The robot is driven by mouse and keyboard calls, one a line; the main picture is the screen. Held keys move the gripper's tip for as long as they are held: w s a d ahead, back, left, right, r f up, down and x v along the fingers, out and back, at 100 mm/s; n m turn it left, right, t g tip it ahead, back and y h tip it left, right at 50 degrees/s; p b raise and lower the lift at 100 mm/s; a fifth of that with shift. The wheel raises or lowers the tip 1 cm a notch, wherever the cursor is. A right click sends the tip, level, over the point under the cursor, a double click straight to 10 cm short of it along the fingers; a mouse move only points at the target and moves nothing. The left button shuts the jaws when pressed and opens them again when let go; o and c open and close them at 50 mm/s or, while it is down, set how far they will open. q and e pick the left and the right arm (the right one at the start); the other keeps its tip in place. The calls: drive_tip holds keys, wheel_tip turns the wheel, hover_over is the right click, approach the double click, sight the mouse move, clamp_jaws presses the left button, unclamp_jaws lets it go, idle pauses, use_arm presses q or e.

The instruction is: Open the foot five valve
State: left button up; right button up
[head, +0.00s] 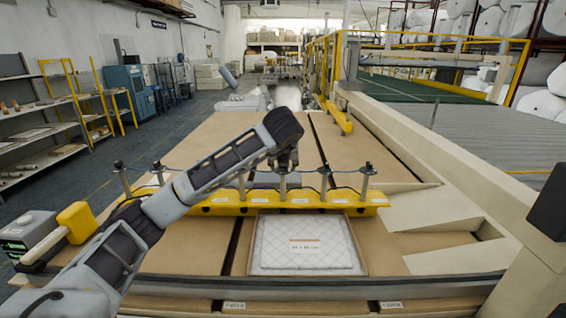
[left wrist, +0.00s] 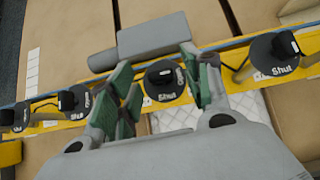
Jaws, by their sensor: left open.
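A yellow bar (head: 345,197) runs across the table and carries a row of several valves on upright posts. Their small labels are too small to read, so I cannot tell from print which one is foot five. My left gripper (head: 285,160) is over the middle of the row, pointing down. In the left wrist view my left gripper (left wrist: 165,92) is open, with its green-padded fingers on either side of a round black valve (left wrist: 164,84) marked "Shut". The valve to its right (left wrist: 274,54) also reads "Shut". More black valves (left wrist: 75,101) stand to the left. My right gripper is not in view.
A framed quilted white pad (head: 305,255) with a label lies in front of the bar. A grey box with a yellow part (head: 75,222) sits at the left. A beige wedge-shaped panel (head: 430,208) is at the right. Brown table panels behind the bar are mostly clear.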

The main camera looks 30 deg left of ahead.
use_arm(q)
drive_tip(key=v, duration=1.1)
drive_tip(key=shift+s, duration=0.1)
idle(0.5)
